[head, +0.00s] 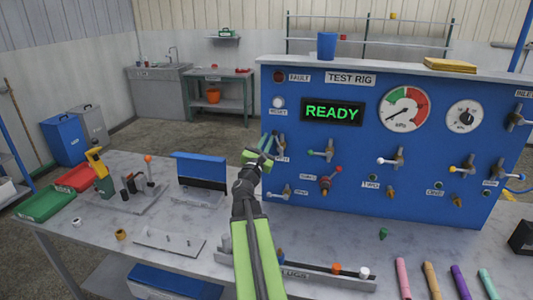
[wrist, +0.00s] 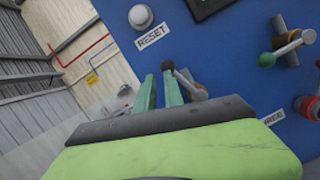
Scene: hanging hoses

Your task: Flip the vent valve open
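A small metal valve (head: 280,146) sits on the blue panel just right of my gripper (head: 264,148). The label below it is partly covered and too small to read surely, so I cannot confirm that it is the vent valve. In the wrist view, this valve's metal body (wrist: 190,86) is right of my fingers, and its dark-tipped lever (wrist: 168,66) points up-left. The tip lies by the end of the right finger. My gripper also shows in the wrist view (wrist: 158,82), its two green fingers parallel with a narrow gap and nothing visible held. Contact with the lever cannot be told.
The blue test rig (head: 400,180) carries a READY display (head: 332,112), gauges and several other valves. A green-knobbed valve (head: 323,153) is to the right. The white reset button (head: 278,102) is above. The grey bench (head: 170,240) holds trays and small parts.

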